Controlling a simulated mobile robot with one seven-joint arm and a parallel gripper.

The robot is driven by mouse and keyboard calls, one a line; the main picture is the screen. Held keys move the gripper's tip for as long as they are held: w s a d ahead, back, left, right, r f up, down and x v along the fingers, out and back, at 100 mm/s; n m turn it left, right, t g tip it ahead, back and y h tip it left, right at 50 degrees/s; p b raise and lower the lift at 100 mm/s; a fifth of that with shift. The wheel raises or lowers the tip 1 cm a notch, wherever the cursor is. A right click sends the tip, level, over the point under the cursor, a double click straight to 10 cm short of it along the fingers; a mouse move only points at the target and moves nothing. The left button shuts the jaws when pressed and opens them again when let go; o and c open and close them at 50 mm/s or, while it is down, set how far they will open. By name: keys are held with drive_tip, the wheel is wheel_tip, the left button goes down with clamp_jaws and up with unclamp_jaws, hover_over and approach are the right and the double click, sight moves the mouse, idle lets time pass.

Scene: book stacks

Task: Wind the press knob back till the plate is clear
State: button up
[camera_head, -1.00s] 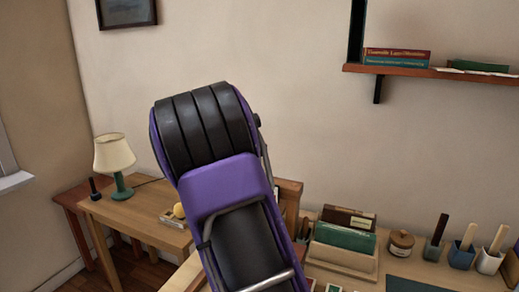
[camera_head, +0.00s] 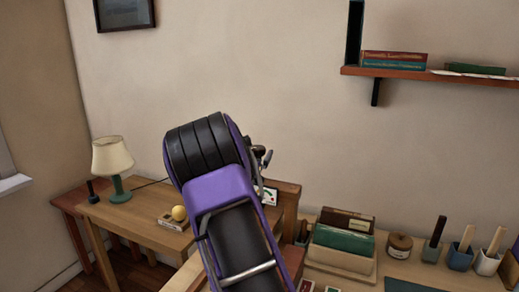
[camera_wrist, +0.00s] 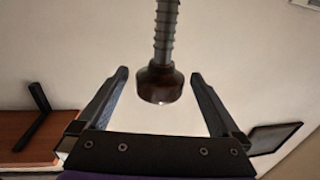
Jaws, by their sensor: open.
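The press knob (camera_wrist: 160,88) is a dark reddish-brown, rounded knob on a grey threaded screw (camera_wrist: 165,28) in the wrist view. My gripper (camera_wrist: 160,73) is open, with one finger on each side of the knob. Gaps show between the knob and both fingers, so it is not gripped. In the head view my purple and black arm stands in front of the press area. A small dark and grey part shows beside the arm's top, but I cannot tell what it is. The press plate is not visible in either view.
A book holder (camera_head: 340,262), a round jar (camera_head: 399,246) and several pots with tools stand on the bench to the right. A wall shelf (camera_head: 430,75) hangs above.

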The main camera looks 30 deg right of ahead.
sight(260, 149)
drive_tip(key=shift+x, duration=2.1)
drive_tip(key=c, duration=1.3)
drive_tip(key=shift+f, duration=0.1)
drive_tip(key=shift+c, duration=0.2)
drive_tip(key=shift+b, duration=0.5)
